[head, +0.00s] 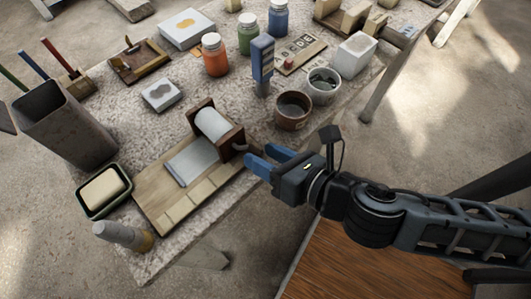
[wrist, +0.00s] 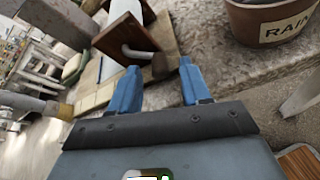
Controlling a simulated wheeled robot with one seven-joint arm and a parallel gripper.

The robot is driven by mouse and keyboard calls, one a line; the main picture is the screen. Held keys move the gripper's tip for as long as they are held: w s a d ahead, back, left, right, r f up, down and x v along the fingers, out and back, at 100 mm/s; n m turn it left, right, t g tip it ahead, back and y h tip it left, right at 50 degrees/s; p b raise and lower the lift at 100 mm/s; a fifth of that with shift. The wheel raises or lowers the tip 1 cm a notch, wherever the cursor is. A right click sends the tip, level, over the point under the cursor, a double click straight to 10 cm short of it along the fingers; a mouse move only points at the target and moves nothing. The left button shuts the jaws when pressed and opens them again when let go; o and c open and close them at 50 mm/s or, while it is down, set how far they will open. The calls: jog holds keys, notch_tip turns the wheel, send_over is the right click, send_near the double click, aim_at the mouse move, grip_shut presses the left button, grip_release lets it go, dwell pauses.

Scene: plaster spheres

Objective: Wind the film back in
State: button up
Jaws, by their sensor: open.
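A roll of pale film (head: 211,124) sits in a brown wooden holder (head: 233,141) on a wooden board (head: 160,211). A flat grey-white sheet (head: 192,162) extends from the roll over the board. A crank with a dark knob (wrist: 160,66) sticks out of the holder's side towards my gripper. My gripper (head: 262,157) has blue fingers, spread apart and empty, at the right side of the holder. In the wrist view the gripper (wrist: 157,80) has the knob just beyond and between its fingertips. I cannot tell whether a finger touches it.
A brown pot (head: 292,111) labelled RAIN in the wrist view (wrist: 275,22) stands right of the holder. A white cup (head: 323,86), a blue-handled brush (head: 262,62) and paint jars (head: 215,55) stand behind. A soap dish (head: 103,192) is left of the board.

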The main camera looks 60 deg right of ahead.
jog(key=b+v, duration=0.1)
jog(key=v, duration=0.6)
jog(key=shift+s, duration=0.2)
jog(key=shift+r, duration=0.1)
